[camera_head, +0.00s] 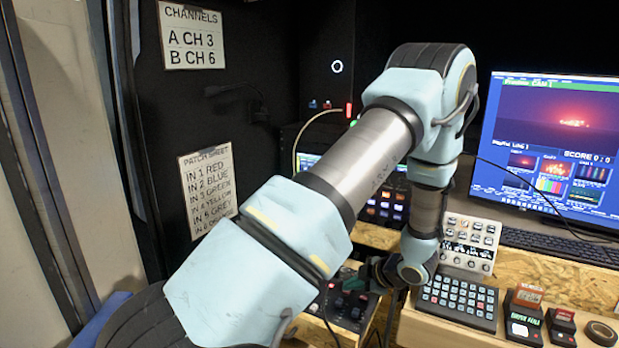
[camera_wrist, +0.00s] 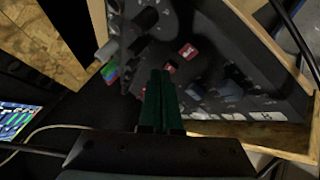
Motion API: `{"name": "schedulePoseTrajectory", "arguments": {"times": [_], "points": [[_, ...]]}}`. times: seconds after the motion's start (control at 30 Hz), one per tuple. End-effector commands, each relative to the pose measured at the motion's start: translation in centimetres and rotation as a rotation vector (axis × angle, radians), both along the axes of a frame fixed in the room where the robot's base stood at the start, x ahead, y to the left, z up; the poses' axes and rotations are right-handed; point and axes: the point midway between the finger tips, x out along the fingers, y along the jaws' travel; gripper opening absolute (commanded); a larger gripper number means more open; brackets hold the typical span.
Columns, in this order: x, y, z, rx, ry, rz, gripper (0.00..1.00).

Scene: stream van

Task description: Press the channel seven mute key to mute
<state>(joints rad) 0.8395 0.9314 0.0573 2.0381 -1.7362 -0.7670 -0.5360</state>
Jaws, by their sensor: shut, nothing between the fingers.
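A dark mixer panel (camera_wrist: 205,35) with knobs, dark sliders and small red keys fills the upper middle of the wrist view. The labels are too small to read, so I cannot tell which is the channel seven mute key. My gripper (camera_wrist: 160,73) is shut and empty, its green fingers over the panel; contact cannot be judged. In the head view the mixer (camera_head: 345,308) sits low in the middle, partly hidden by my arm.
A light control box (camera_head: 470,243), a dark keypad (camera_head: 457,302) and small labelled boxes (camera_head: 524,320) stand right of the mixer. A monitor (camera_head: 555,140) and keyboard (camera_head: 560,243) are behind. A wooden edge (camera_wrist: 250,135) borders the panel. Cables hang nearby.

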Motion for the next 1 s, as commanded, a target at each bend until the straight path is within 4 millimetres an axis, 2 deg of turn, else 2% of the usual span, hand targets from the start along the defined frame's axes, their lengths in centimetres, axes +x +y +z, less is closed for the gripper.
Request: {"name": "schedulePoseTrajectory", "arguments": {"times": [0.33, 0.67, 1.0], "points": [[0.0, 0.0, -0.2, 0.0, 0.0, 0.0, 0.0], [0.0, 0.0, 1.2, -0.001, 0.0, -0.001, 0.0], [0.0, 0.0, 1.3, 0.0, 0.0, 0.0, 0.0]]}}
